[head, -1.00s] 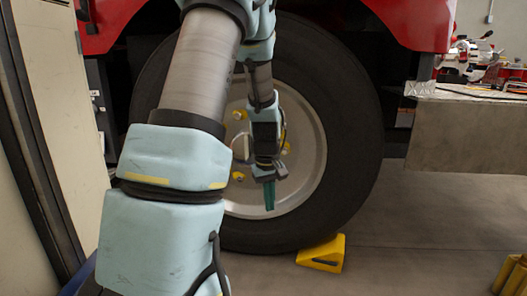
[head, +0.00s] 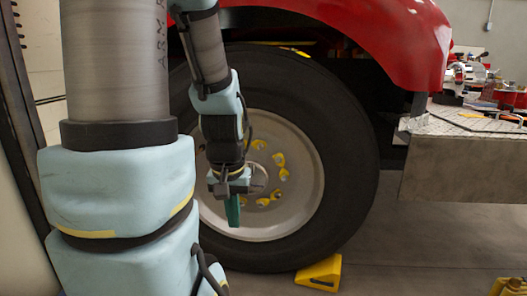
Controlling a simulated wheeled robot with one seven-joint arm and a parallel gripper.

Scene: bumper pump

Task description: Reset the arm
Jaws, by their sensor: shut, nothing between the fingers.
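My arm rises at the left of the head view and bends down, with my gripper (head: 233,212) hanging in front of the wheel's hub. The gripper points down, and its green fingers are together with nothing between them. It appears apart from the wheel, though the exact gap is hard to judge.
A big black tire (head: 345,150) with a pale rim (head: 300,190) and yellow lug markers (head: 279,160) stands under a red fender (head: 400,35). A yellow wheel chock (head: 320,274) sits at its foot. A metal ledge (head: 460,170) with tools is at the right. Floor at the lower right is mostly clear.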

